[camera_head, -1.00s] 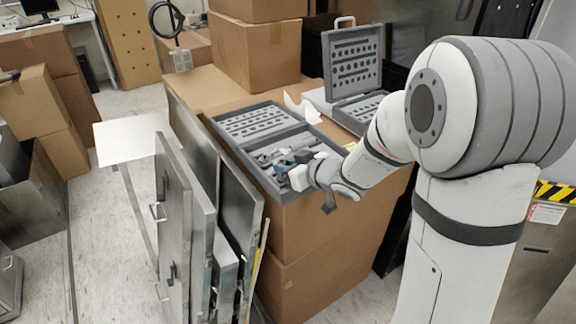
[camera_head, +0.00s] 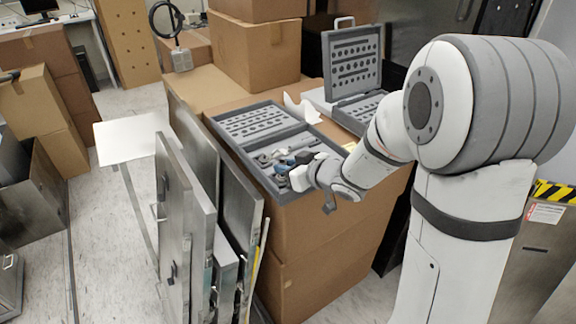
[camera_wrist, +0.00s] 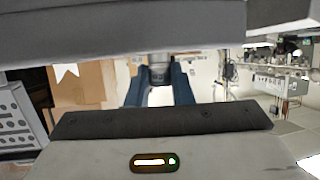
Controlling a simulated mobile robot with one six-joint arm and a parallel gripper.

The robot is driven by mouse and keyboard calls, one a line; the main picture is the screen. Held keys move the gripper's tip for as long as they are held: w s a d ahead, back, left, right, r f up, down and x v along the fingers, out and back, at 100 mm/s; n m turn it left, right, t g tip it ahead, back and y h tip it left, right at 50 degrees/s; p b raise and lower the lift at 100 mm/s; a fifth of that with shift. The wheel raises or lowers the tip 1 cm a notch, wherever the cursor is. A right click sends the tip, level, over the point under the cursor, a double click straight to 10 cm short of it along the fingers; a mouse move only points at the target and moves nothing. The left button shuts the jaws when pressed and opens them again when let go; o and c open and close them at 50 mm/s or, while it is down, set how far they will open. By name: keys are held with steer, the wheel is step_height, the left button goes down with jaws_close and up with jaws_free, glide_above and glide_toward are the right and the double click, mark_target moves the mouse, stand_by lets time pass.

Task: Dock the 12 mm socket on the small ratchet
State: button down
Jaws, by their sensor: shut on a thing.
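My gripper (camera_head: 297,166) is over the near tray of an open grey tool case (camera_head: 221,141). In the wrist view its two blue fingers (camera_wrist: 160,88) are shut on a small grey cylindrical piece (camera_wrist: 160,65), which looks like a socket; its size marking cannot be read. Several metal tools (camera_head: 268,157) lie in the tray beside the gripper. The small ratchet cannot be told apart among them, and my gripper hides part of the tray. Whether the held piece touches any tool cannot be seen.
The case rests on a large cardboard box (camera_head: 320,230). A second open case (camera_head: 353,60) with rows of sockets stands behind at the right. Metal panels (camera_head: 185,225) lean close on the left. More cartons (camera_head: 255,50) stand at the back.

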steer(key=shift+f+b, duration=0.55)
steer(key=shift+f, duration=0.1)
steer(key=c, duration=1.6)
jaws_free()
steer(key=shift+o, duration=0.2)
steer(key=shift+r, duration=0.1)
steer(key=shift+p+v, duration=1.4)
steer(key=shift+v, duration=1.1)
steer(key=p+v, duration=0.3)
steer(key=v, duration=0.3)
